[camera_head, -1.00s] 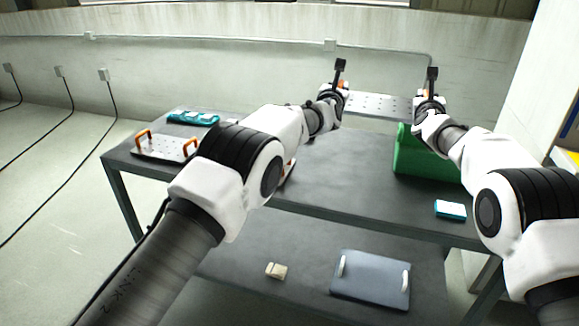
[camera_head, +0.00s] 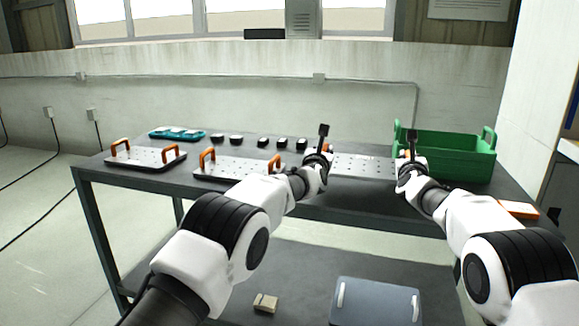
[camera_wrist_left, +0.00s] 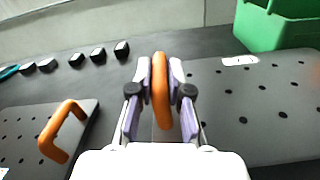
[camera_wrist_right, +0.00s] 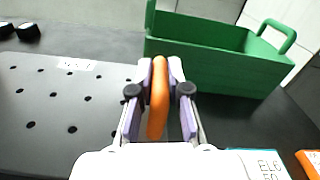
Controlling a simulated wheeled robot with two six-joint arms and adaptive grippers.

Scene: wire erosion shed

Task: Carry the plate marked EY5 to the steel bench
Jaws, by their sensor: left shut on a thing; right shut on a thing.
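The perforated grey plate (camera_head: 362,166) is between my two grippers, left of the green crate, low over or on the dark bench (camera_head: 330,207); I cannot tell if it touches. Its white label shows in the left wrist view (camera_wrist_left: 240,60) and right wrist view (camera_wrist_right: 76,64), too blurred to read surely. My left gripper (camera_head: 322,150) is shut on its left orange handle (camera_wrist_left: 161,90). My right gripper (camera_head: 410,155) is shut on its right orange handle (camera_wrist_right: 158,100). The plate looks about level.
Two similar plates with orange handles stand left, one at the far left (camera_head: 146,159), one nearer (camera_head: 235,172). The green crate (camera_head: 450,158) is close on the right. Several black blocks (camera_head: 263,142) and a teal tray (camera_head: 178,133) line the back. An orange-edged box (camera_head: 519,209) lies at right.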

